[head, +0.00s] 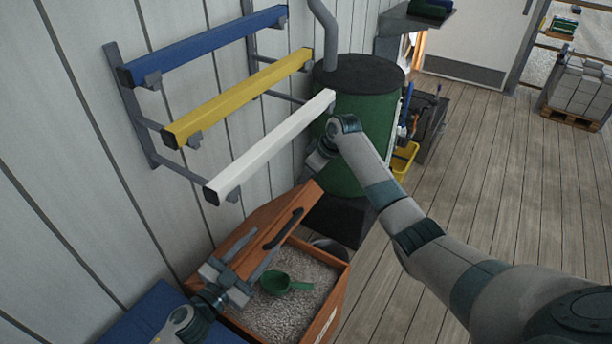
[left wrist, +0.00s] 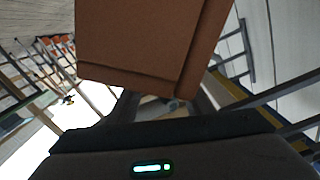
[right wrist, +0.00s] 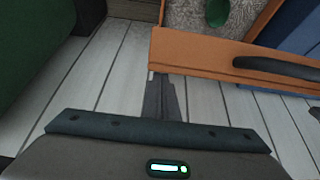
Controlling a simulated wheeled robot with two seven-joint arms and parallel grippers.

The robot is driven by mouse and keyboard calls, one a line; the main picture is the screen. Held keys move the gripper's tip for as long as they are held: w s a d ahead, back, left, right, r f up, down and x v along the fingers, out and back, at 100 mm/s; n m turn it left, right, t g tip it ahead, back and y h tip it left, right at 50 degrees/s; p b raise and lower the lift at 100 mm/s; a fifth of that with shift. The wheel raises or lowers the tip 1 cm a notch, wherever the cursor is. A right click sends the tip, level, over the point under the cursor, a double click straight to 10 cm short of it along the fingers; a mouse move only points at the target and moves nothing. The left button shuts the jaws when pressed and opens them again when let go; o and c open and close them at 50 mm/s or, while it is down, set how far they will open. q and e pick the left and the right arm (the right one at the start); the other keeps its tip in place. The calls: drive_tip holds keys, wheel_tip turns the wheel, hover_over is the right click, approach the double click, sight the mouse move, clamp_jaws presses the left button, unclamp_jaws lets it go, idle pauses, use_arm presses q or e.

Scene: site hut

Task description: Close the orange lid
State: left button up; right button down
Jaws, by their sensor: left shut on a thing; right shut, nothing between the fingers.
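The orange lid (head: 262,218) stands raised and tilted over its box, toward the wall, with a dark handle (head: 283,229) on its face. The orange box (head: 327,312) below is open and holds grey gravel (head: 275,312) with a green scoop (head: 286,284). My left gripper (head: 240,275) is shut on the lid's near end; the lid's brown-orange panel (left wrist: 150,45) fills the upper left wrist view. My right gripper (head: 312,172) is shut and empty, above the lid's far end. The right wrist view shows its closed fingers (right wrist: 164,98) just beside the lid edge (right wrist: 195,50).
Blue (head: 205,45), yellow (head: 235,97) and white (head: 270,145) bars on a wall rack stand above the lid. A green barrel-like stove (head: 352,105) stands beyond the box. A blue surface (head: 140,318) lies at the near left. The wooden floor at right is clear.

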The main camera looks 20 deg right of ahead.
use_arm(q)
drive_tip(key=v, duration=0.8)
drive_tip(key=shift+w+a+f, duration=0.15)
drive_tip(key=shift+a+f, duration=0.1)
use_arm(e)
drive_tip(key=shift+f, duration=0.1)
drive_tip(key=shift+a, duration=0.1)
